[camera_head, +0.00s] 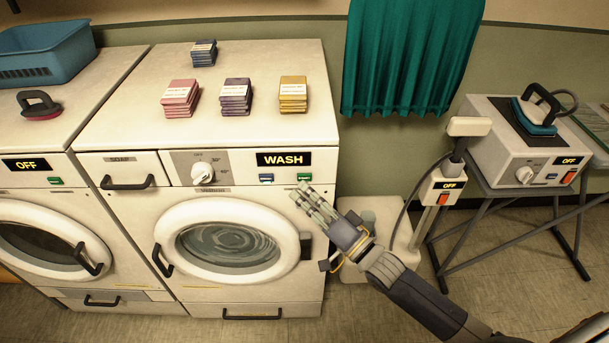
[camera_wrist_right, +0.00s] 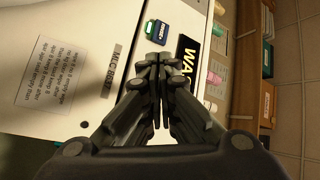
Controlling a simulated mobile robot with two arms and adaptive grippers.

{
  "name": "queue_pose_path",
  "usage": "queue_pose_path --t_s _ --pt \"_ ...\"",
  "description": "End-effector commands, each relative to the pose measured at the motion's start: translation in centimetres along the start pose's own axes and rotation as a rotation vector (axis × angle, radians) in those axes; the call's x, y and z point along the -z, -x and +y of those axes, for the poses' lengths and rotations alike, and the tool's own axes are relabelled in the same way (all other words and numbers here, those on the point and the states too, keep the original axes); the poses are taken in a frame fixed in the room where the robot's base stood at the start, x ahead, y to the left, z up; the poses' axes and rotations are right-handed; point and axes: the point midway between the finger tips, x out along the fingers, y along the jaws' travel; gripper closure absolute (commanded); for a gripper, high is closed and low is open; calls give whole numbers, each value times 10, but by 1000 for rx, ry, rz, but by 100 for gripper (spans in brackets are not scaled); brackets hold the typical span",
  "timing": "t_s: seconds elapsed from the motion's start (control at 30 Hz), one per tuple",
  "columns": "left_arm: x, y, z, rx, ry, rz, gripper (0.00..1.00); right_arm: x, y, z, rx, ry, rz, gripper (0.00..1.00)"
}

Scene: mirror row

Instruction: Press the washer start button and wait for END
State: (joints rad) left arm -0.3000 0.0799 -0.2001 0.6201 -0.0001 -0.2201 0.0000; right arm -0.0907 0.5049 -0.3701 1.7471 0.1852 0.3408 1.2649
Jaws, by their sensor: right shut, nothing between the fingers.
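The washer (camera_head: 225,125) stands in the middle of the head view, its round door closed and grey swirled contents behind the glass. Its display (camera_head: 283,159) reads WASH and also shows in the wrist view (camera_wrist_right: 187,50). Below the display are a blue button (camera_head: 266,178) and a green button (camera_head: 305,177). My right gripper (camera_head: 304,190) is shut and empty, its fingertips just below the green button. In the wrist view the gripper (camera_wrist_right: 158,64) covers part of the panel; I cannot tell whether it touches the button. My left gripper is out of view.
Folded stacks (camera_head: 236,95) lie on the washer. At right are a steamer (camera_head: 440,187) and an ironing unit (camera_head: 530,145), both reading OFF.

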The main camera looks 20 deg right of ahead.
Motion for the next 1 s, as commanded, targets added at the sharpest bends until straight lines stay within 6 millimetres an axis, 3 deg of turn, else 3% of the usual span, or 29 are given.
queue_pose_path --t_s 0.27,0.7,1.0 --pt "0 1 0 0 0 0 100 -1 1 -1 0 -1 0 100" --pt "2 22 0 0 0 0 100 -21 30 -22 -1 -3 0 100" --pt "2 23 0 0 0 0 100 -26 35 -25 0 -1 0 100"
